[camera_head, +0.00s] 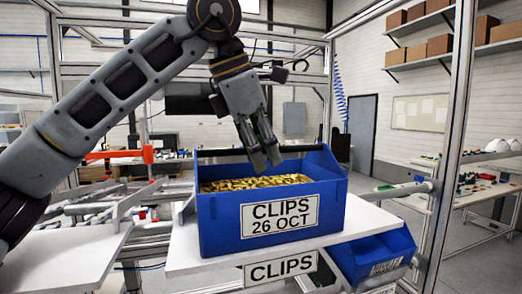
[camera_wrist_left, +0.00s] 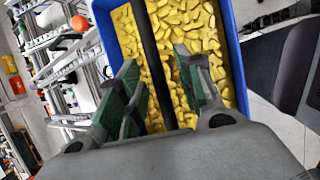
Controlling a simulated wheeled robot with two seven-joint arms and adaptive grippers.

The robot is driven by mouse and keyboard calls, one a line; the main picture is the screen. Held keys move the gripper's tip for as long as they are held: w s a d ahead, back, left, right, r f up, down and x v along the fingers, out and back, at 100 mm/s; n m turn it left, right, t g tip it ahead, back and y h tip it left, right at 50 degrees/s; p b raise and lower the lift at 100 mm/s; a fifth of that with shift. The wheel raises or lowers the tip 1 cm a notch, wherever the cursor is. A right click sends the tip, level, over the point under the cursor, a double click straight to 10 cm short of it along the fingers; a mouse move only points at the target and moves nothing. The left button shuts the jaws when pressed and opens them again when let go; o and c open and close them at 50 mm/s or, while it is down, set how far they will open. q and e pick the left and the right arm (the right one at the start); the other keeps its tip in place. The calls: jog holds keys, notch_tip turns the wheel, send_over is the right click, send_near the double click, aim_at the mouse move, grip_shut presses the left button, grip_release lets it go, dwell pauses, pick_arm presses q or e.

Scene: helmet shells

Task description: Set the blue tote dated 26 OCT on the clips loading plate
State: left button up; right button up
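The blue tote (camera_head: 220,228) labelled CLIPS 26 OCT stands upright on the white loading plate (camera_head: 352,224), whose front tag (camera_head: 280,271) reads CLIPS. It holds many yellow clips, and a dark handle bar (camera_head: 222,153) crosses its top. My left gripper (camera_head: 261,158) points down at the bar from above. In the left wrist view the fingers (camera_wrist_left: 160,88) are apart, one on each side of the bar (camera_wrist_left: 154,50), with a gap visible. The clips and the tote's blue walls (camera_wrist_left: 232,40) show there too. My right gripper is not in view.
A second blue bin (camera_head: 372,256) sits lower, just right of the plate. A metal frame post (camera_head: 455,150) stands at the right. Another white surface (camera_head: 60,258) and rails lie at the left. Benches with small parts are behind.

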pick_arm(q)
jog(key=v, duration=1.2)
dwell(0.5)
